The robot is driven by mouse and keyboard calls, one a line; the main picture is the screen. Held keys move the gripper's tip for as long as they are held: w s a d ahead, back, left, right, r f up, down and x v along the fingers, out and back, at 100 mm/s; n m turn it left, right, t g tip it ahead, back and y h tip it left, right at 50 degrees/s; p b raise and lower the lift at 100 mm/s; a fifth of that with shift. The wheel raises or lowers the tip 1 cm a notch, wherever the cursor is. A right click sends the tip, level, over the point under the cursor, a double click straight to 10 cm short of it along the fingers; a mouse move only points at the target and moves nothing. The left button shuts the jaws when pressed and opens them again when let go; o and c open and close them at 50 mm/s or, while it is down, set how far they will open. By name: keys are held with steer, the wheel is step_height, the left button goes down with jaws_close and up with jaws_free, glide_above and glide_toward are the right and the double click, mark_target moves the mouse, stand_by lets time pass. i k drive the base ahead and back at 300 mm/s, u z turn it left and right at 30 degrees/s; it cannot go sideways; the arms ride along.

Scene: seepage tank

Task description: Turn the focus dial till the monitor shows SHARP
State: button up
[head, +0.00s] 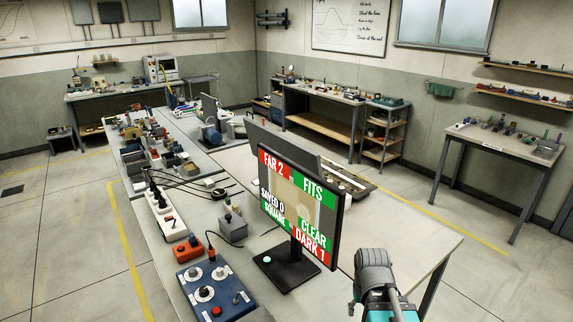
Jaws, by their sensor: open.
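The monitor (301,206) stands on a black base on the bench, its screen facing me. Its panels read FAR 2 in red, FITS in green, SAVED 0 in the middle, SQUARE and CLEAR in green, and DARK 1 in red; SHARP is not shown. A blue control box (186,300) sits at the bottom, left of the monitor.
An orange box (187,249) and a grey box (233,228) with a cable stand behind the control box. The bench (420,235) right of the monitor is clear. The monitor rises between my arm and the control box.

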mark_target(203, 292)
steer(key=z, duration=0.3)
steer(key=k, duration=1.1)
steer(key=u, duration=0.7)
steer(key=i, duration=1)
steer(key=z, duration=0.05)
